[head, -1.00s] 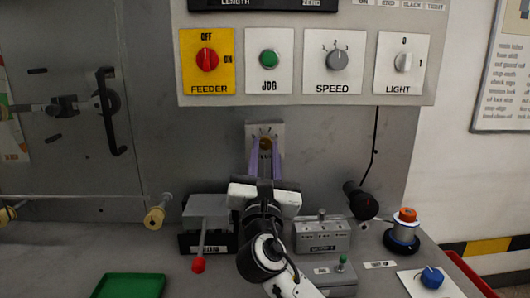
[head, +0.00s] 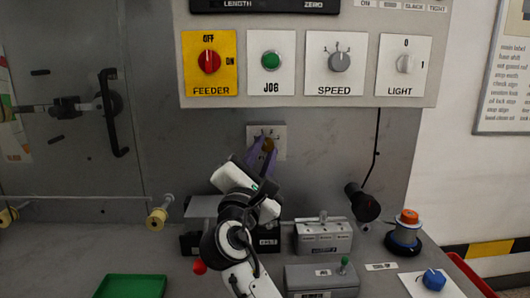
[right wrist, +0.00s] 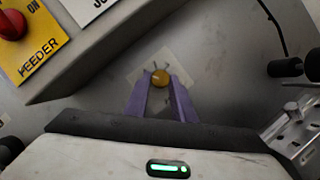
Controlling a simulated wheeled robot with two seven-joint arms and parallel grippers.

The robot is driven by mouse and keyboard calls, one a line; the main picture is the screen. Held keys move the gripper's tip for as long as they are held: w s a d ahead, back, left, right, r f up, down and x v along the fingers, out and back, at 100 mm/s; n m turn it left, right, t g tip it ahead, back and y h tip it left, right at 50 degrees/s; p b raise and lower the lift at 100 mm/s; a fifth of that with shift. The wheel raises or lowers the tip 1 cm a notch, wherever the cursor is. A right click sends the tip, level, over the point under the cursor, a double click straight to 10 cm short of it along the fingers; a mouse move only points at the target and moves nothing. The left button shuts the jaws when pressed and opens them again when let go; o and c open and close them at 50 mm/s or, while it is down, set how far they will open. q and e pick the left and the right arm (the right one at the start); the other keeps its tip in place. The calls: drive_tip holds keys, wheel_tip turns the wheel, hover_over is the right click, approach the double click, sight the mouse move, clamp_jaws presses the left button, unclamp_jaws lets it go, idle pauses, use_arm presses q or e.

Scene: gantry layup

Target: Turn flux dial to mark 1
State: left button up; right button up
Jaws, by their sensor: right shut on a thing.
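The flux dial (head: 268,144) is a small brass knob on a pale plate (head: 280,132) on the grey wall panel, below the row of switches. It also shows in the right wrist view (right wrist: 160,77), between the tips of two purple fingers. My right gripper (head: 263,153) is shut on the dial, one finger on each side, and its body is rolled and tilted in the head view. The plate's marks are partly hidden and too small to read, so I cannot tell which mark the dial points to. My left gripper is not in view.
Above are the yellow FEEDER switch (head: 208,62), green JOG button (head: 271,61), SPEED knob (head: 340,62) and LIGHT switch (head: 406,63).

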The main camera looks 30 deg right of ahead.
drive_tip(key=shift+m+g, duration=0.4)
drive_tip(key=shift+m, duration=0.6)
drive_tip(key=o, duration=1.1)
drive_tip(key=shift+c, duration=0.2)
drive_tip(key=shift+a, duration=0.15)
drive_tip(key=v, duration=1)
drive_tip(key=shift+b, duration=0.4)
drive_tip(key=shift+r, duration=0.1)
